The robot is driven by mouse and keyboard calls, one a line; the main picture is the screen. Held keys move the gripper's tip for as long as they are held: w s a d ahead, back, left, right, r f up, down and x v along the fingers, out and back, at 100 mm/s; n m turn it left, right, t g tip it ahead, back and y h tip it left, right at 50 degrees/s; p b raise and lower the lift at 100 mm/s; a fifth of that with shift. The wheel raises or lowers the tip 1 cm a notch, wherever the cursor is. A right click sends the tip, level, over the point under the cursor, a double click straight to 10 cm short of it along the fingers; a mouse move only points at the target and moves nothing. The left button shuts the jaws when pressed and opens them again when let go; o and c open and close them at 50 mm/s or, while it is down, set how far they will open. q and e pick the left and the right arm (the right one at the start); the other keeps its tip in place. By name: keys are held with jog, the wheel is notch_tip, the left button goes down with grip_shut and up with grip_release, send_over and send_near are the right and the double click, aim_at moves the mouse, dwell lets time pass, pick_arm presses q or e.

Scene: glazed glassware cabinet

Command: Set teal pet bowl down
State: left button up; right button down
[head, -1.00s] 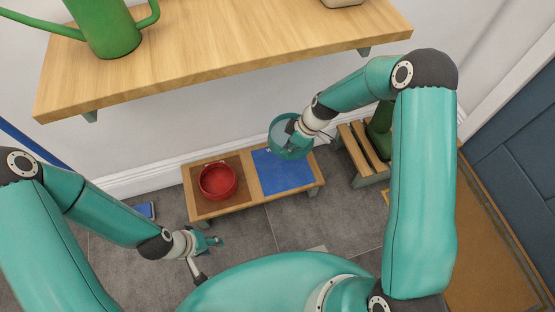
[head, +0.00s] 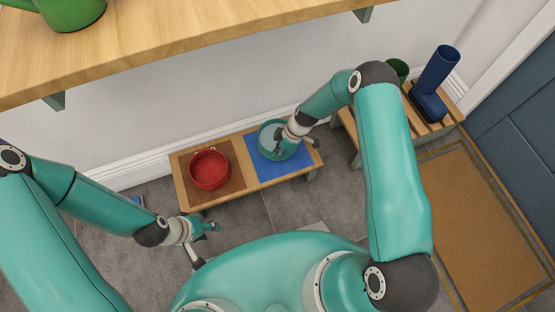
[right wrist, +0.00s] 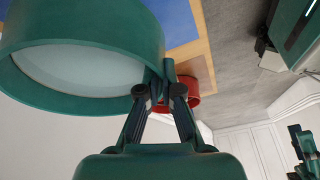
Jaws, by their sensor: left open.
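The teal pet bowl (head: 268,141) is upright over the blue square (head: 284,172) on the right side of the low wooden stand. It fills the upper left of the right wrist view (right wrist: 85,95). My right gripper (head: 287,137) is shut on the bowl's rim; its fingers also show in the right wrist view (right wrist: 166,78). I cannot tell whether the bowl's base touches the blue square. My left gripper (head: 207,244) is open and empty, low in front of the stand.
A red bowl (head: 210,170) sits on the brown square at the stand's left. A slatted wooden bench (head: 442,124) with a blue boot (head: 434,82) stands to the right. A wooden shelf (head: 190,30) overhangs the stand. A brown doormat (head: 480,225) lies by the door.

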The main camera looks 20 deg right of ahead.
jog(key=shift+f+b, duration=0.6)
jog(key=shift+f, duration=2.2)
jog(key=shift+f, duration=0.15)
jog(key=c, duration=1.3)
grip_release()
